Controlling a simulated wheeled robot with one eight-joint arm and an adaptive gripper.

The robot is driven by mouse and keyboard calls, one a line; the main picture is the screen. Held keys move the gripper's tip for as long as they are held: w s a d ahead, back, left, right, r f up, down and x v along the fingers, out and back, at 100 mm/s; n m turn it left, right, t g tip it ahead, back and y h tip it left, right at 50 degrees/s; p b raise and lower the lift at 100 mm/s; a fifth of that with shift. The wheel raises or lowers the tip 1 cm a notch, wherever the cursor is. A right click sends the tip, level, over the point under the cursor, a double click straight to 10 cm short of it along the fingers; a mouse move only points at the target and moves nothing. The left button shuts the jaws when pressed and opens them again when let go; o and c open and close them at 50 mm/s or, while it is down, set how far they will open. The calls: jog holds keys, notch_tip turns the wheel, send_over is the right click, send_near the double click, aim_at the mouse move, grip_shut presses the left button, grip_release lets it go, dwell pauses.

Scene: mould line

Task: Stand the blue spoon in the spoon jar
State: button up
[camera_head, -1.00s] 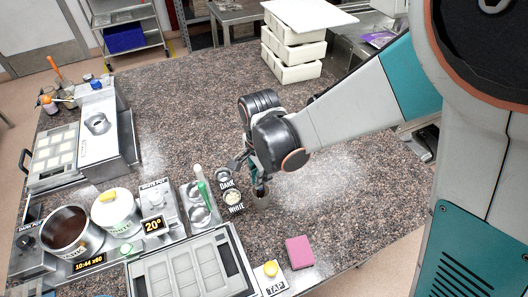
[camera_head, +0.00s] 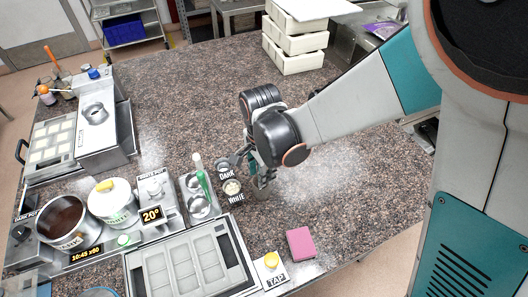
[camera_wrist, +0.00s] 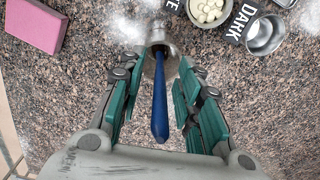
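The blue spoon (camera_wrist: 160,105) shows in the wrist view as a long blue handle rising toward the camera. Its lower end is inside the mouth of a small metal jar (camera_wrist: 172,60), so its bowl is hidden. The handle leans a little in this view. My gripper (camera_wrist: 157,88) is open, with its green-padded fingers apart on both sides of the handle and a visible gap at each side. In the head view my gripper (camera_head: 258,176) is low over the jar (camera_head: 262,193), and the spoon is hard to make out there.
Small bowls labelled DARK (camera_head: 223,164) and WHITE (camera_head: 232,187) stand just left of the jar. A pink sponge (camera_head: 300,244) and a tray mould (camera_head: 190,265) lie in front. White moulds (camera_head: 296,50) are stacked at the back. Powdered counter at right is clear.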

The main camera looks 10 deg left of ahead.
dwell(0.3)
notch_tip(320, 180, up, 10)
jog(key=p, duration=0.8)
jog(key=w+d+f+n+b, duration=0.1)
jog(key=w+d+n+b, duration=0.2)
jog(key=w+d+b, duration=0.4)
jog(key=w+d+f+n+b, duration=0.1)
jog(key=w+d+n+b, duration=0.2)
jog(key=w+d+b, duration=0.5)
jog(key=w+d, duration=0.2)
jog(key=d, duration=0.8)
jog(key=shift+w+d, duration=0.2)
jog(key=shift+w, duration=0.2)
